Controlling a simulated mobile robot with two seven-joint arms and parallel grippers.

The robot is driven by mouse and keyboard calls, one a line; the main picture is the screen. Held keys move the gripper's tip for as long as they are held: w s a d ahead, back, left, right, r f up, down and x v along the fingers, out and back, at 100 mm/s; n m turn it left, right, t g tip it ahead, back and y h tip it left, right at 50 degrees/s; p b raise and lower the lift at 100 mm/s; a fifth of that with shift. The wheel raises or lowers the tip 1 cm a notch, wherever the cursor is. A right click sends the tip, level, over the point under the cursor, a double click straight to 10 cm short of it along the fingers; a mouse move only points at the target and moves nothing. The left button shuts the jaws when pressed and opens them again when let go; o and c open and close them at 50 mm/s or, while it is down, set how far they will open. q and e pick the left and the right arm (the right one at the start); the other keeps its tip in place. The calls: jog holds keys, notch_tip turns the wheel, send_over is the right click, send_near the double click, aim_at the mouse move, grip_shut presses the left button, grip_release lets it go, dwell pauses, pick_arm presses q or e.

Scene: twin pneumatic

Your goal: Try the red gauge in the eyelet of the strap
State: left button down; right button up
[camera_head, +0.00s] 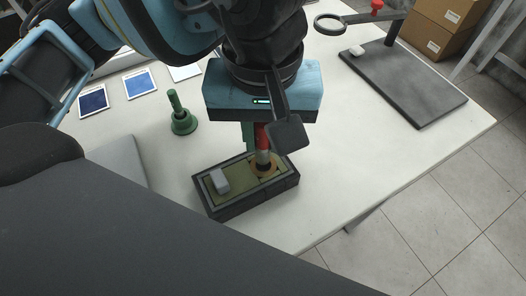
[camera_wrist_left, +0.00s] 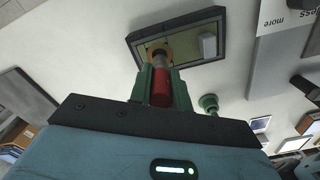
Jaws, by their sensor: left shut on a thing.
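The red gauge (camera_head: 262,137) has a red handle and a pale metal lower part. My left gripper (camera_head: 255,138) is shut on its handle; the green fingers flank the red gauge (camera_wrist_left: 161,88) in the left wrist view. The gauge points down at the copper-coloured eyelet (camera_head: 264,169) in the olive strap (camera_head: 240,183). Its metal end overlaps the eyelet (camera_wrist_left: 154,45) in both views; I cannot tell how deep it sits. The strap lies in a dark rectangular tray (camera_head: 250,202). A dark paddle-shaped part partly covers the gripper in the head view. My right gripper is out of view.
A light grey block (camera_head: 219,181) sits on the strap. A green knobbed piece (camera_head: 183,120) stands left of the tray. Blue cards (camera_head: 139,84) and a grey panel (camera_head: 118,160) lie left. A dark stand (camera_head: 410,85) is at right. White table right of the tray is clear.

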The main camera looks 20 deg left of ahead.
pick_arm(q)
jog(key=shift+r+p, duration=0.6)
jog(key=shift+r, duration=0.85)
jog(key=shift+w, duration=0.1)
